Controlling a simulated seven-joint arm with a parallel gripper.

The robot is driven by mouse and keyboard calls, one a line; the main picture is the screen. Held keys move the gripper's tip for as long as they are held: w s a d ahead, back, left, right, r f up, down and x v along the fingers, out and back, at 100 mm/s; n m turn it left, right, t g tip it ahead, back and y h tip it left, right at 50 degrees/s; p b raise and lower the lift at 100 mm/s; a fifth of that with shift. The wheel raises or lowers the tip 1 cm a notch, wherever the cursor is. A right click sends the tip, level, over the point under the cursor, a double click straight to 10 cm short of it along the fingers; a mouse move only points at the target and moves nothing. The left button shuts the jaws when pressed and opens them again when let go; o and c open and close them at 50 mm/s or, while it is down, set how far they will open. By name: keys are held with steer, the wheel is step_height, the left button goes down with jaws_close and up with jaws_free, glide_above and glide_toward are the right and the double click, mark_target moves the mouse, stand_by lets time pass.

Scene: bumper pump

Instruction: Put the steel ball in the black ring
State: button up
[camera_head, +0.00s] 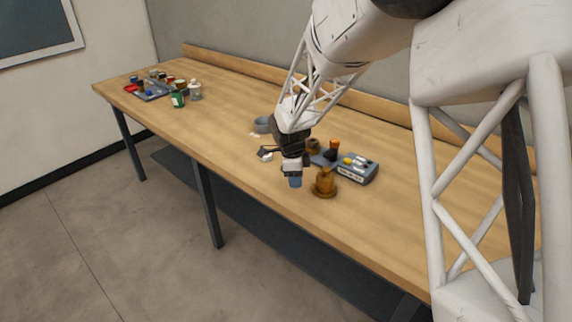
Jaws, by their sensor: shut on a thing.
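My gripper (293,172) points down over the front half of the table, left of the amber bottle. A small blue object (295,183) shows right at its fingertips, and the jaws appear shut on it. Whether it touches the table is too small to tell. I cannot make out the steel ball in this view. I cannot clearly pick out the black ring either; a small dark item with a whitish part (266,154) lies just left of my gripper, its shape unclear.
An amber bottle-like piece (325,183) stands close right of my gripper. Behind it is a grey device (357,170) with small coloured parts. A grey cup (263,125) stands further back. Several small containers (179,98) crowd the far left end.

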steer(key=w, duration=0.5)
steer(key=w+a+f, duration=0.1)
steer(key=w, duration=0.4)
steer(key=w+a, duration=0.1)
steer(key=w, duration=0.4)
steer(key=shift+f, duration=0.25)
steer(key=shift+f, duration=1.75)
steer(key=shift+f, duration=0.25)
steer(key=o, duration=1)
steer(key=shift+r, duration=0.1)
steer(key=r, duration=0.4)
steer(key=a+r, duration=0.1)
steer(key=r, duration=0.7)
steer(key=shift+w+a+r, duration=0.15)
